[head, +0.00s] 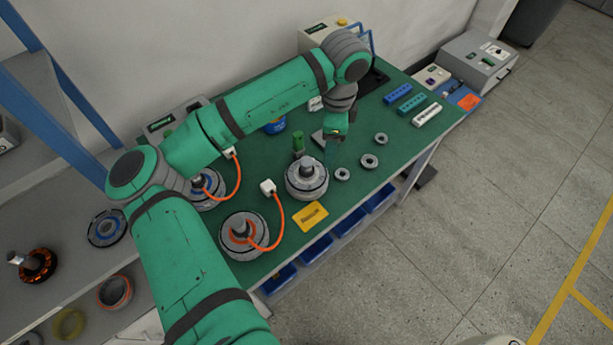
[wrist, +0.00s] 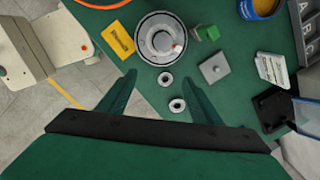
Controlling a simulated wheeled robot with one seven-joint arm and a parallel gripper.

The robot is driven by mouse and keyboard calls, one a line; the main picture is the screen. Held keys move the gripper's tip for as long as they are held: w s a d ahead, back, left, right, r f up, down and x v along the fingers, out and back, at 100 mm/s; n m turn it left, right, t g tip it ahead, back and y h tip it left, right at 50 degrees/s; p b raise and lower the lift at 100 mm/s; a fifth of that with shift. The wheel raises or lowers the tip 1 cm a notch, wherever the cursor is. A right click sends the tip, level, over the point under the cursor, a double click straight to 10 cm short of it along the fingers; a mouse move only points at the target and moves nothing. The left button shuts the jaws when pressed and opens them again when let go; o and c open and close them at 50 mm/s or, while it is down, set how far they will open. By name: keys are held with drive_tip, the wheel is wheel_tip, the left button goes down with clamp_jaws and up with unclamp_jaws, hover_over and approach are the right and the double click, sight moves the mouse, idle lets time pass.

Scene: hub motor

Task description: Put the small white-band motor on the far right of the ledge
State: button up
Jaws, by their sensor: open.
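A grey motor with a pale band (head: 306,178) stands on the green mat near the middle of the bench, shaft up. It also shows at the top of the wrist view (wrist: 161,38); it looks like the white-band one, though its size class is hard to tell. My gripper (head: 333,146) hangs over the mat, just beyond and right of this motor. In the wrist view my gripper (wrist: 158,78) has its two fingers apart and holds nothing. One small ring (wrist: 165,79) shows between the fingertips, on the mat below. Which surface is the ledge is unclear.
A blue-ringed motor (head: 207,188) and an orange-ringed motor (head: 240,232) with cables stand left on the green mat (head: 300,228). A green part (head: 298,143) is close behind the pale-banded motor. A grey shelf (head: 62,211) with loose parts lies left.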

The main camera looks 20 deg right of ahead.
sight(308, 161)
drive_tip(key=shift+y, duration=0.6)
drive_tip(key=a+f, duration=0.2)
drive_tip(key=w+a+f, duration=0.1)
drive_tip(key=a+f, duration=0.1)
drive_tip(key=shift+w+f, duration=0.1)
drive_tip(key=shift+w+a+f, duration=0.1)
drive_tip(key=shift+w+f, duration=0.1)
drive_tip(key=shift+f, duration=0.7)
drive_tip(key=shift+w+a+f, duration=0.15)
drive_tip(key=shift+f, duration=0.7)
drive_tip(key=shift+w+a+f, duration=0.1)
drive_tip(key=shift+w+f, duration=0.1)
drive_tip(key=shift+f, duration=0.7)
drive_tip(key=shift+r, duration=0.1)
clamp_jaws()
